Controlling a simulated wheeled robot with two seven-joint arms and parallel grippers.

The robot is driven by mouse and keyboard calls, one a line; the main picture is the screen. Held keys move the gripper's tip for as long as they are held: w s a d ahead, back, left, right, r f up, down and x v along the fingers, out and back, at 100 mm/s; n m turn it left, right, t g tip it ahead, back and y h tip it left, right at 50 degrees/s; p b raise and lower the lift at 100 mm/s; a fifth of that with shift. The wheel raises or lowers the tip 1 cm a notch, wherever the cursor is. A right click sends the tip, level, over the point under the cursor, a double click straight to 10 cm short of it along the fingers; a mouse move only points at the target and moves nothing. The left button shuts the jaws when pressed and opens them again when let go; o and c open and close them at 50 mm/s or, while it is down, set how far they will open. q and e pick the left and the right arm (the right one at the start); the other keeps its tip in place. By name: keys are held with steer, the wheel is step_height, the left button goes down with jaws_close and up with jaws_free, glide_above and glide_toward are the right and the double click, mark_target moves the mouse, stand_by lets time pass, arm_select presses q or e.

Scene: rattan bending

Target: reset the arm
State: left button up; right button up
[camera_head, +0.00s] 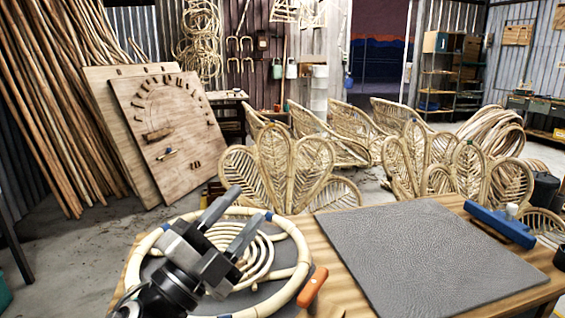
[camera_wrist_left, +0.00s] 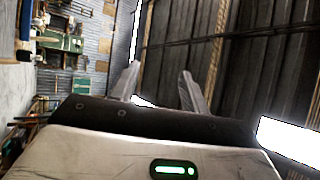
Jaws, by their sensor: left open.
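My left gripper (camera_head: 232,222) is in the head view, raised above the left part of the wooden table. Its two grey fingers are apart and nothing is between them. In the left wrist view the gripper (camera_wrist_left: 160,85) also shows two spread, empty fingers, with the roof and a wall behind them. Below it in the head view lies a round rattan hoop (camera_head: 296,243) with a rattan spiral (camera_head: 262,258) inside it. The gripper hides part of both. My right gripper is not in view.
A dark grey mat (camera_head: 420,255) covers the right of the wooden table (camera_head: 340,288). An orange-handled tool (camera_head: 312,287) lies beside the hoop, and a blue tool (camera_head: 500,222) lies at the mat's right edge. Woven rattan chair backs (camera_head: 285,165) stand behind the table.

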arm_select(q)
steer(key=s+a+f+n+g+y, duration=0.25)
steer(key=a+f+n+y, duration=0.35)
steer(key=f+n+y, duration=0.3)
steer(key=s+a+f+n+g+y, duration=0.25)
steer(key=a+f+n+y, duration=0.35)
steer(key=f+n, duration=0.4)
steer(key=s+a+f+n+g, duration=0.1)
steer(key=s+f+g, duration=0.45)
steer(key=s, duration=0.45)
steer(key=s+a+f+n+g, duration=0.1)
steer(key=s+f+g, duration=0.3)
steer(key=s+f, duration=0.45)
steer(key=w+d+f+t+h, duration=0.2)
steer(key=w+d+t+h, duration=0.1)
steer(key=w+d+t, duration=0.3)
steer(key=shift+d+f+t, duration=0.25)
steer(key=shift+f+t, duration=0.15)
steer(key=shift+t, duration=0.15)
